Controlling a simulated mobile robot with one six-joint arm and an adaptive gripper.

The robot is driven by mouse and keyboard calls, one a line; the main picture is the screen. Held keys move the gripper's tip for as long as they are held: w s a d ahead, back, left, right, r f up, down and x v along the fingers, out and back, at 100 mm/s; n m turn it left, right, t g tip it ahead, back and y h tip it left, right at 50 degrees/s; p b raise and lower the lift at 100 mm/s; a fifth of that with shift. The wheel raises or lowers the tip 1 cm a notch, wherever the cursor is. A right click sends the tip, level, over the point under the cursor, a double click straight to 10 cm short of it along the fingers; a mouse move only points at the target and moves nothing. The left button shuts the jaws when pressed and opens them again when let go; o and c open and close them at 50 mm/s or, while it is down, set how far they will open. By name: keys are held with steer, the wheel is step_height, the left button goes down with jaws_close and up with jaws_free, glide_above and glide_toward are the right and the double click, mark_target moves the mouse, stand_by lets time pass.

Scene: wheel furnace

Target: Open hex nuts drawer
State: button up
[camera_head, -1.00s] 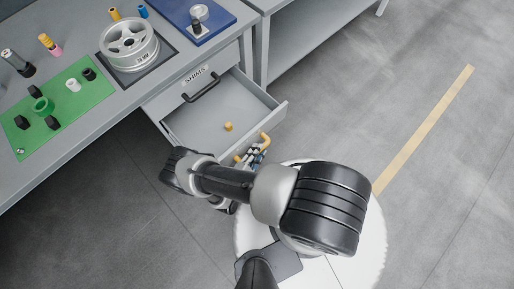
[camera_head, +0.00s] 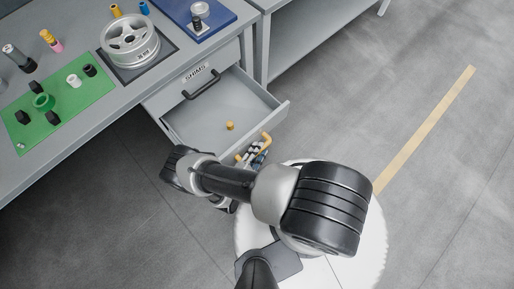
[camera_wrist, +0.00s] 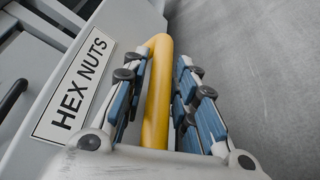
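The hex nuts drawer (camera_head: 209,133) stands pulled out from under the workbench in the head view, its inside showing. Its "HEX NUTS" label (camera_wrist: 74,82) shows on its front in the wrist view. Its yellow handle (camera_wrist: 157,95) lies between the two fingers of my gripper (camera_wrist: 165,88), which sit close on both sides of it. The gripper looks shut on the handle, though contact along the pads is hard to see. In the head view the gripper (camera_head: 252,154) is at the drawer's front, partly hidden by my arm.
A small yellow piece (camera_head: 231,126) lies in the drawer. Above is a shut drawer labelled "SHIMS" with a black handle (camera_head: 202,86). The bench carries a wheel (camera_head: 130,42), a green mat (camera_head: 66,104) with parts and a blue board (camera_head: 222,17). Floor at right is clear.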

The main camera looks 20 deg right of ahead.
steer(key=v, duration=1.2)
stand_by(0.3)
